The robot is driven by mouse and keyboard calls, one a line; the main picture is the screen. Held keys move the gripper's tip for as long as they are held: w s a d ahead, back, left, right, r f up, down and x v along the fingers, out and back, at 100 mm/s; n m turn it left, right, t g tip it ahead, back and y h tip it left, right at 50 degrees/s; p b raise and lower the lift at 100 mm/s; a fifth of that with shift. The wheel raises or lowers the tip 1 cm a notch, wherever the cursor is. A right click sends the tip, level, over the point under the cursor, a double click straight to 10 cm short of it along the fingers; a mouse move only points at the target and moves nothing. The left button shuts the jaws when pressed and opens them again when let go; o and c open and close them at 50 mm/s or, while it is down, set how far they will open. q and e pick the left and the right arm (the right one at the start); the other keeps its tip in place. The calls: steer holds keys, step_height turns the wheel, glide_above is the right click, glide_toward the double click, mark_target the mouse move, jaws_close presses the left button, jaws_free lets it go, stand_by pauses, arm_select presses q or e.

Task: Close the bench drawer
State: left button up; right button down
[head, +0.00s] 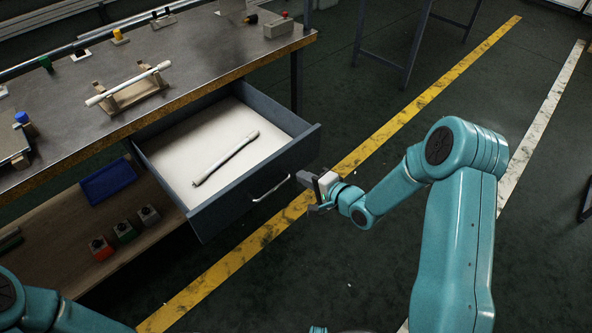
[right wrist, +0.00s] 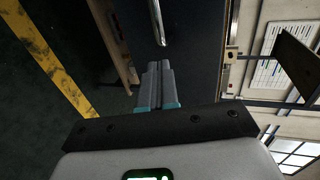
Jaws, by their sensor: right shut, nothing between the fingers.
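The bench drawer (head: 262,186) hangs open under the bench top in the head view, pulled out toward me. A white rod (head: 226,158) lies on its pale floor. A metal bar handle (head: 271,188) is on its dark front, and the handle also shows in the right wrist view (right wrist: 163,28). My right gripper (head: 305,186) is shut and empty, just to the right of the drawer front near the handle. In the right wrist view its closed fingers (right wrist: 155,72) point at the dark drawer front; I cannot tell whether they touch it. My left gripper is out of view.
The bench top (head: 200,60) carries a rod on a wooden stand (head: 132,90) and small fixtures. A lower shelf (head: 65,235) holds a blue tray (head: 108,180) and several small boxes. Yellow-striped floor (head: 410,105) to the right is clear.

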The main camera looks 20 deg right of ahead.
mark_target(287, 167)
steer(key=shift+w+a, duration=0.35)
steer(key=shift+w, duration=0.55)
steer(key=shift+w+a, duration=0.35)
steer(key=shift+w, duration=0.55)
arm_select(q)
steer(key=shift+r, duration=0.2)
